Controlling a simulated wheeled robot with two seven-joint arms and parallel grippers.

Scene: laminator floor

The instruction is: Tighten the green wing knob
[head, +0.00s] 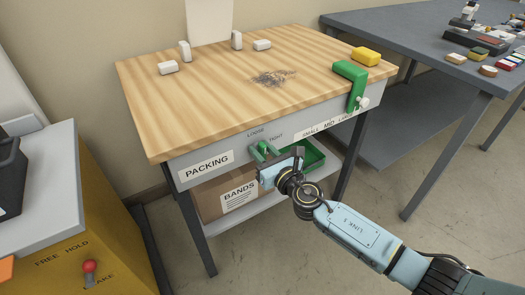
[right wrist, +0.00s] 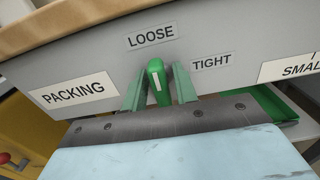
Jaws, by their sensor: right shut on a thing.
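The green wing knob (right wrist: 156,76) sits on the grey front panel of the packing table. A white line on it points nearly straight up, toward the LOOSE label (right wrist: 150,36). The TIGHT label (right wrist: 211,62) is to the right of the knob. My right gripper (right wrist: 159,93) is shut on the knob, with one green finger on each side of it. In the head view, my right gripper (head: 264,152) is at the panel below the table's front edge, and the knob is small and partly hidden there. My left gripper is not in view.
The packing table (head: 200,110) carries several white blocks, a yellow block (head: 366,56) and a green bracket (head: 350,75) at its right edge. Below are a BANDS box (head: 215,198) and a green bin (head: 312,158). A yellow machine with a red-tipped lever (head: 89,267) stands left.

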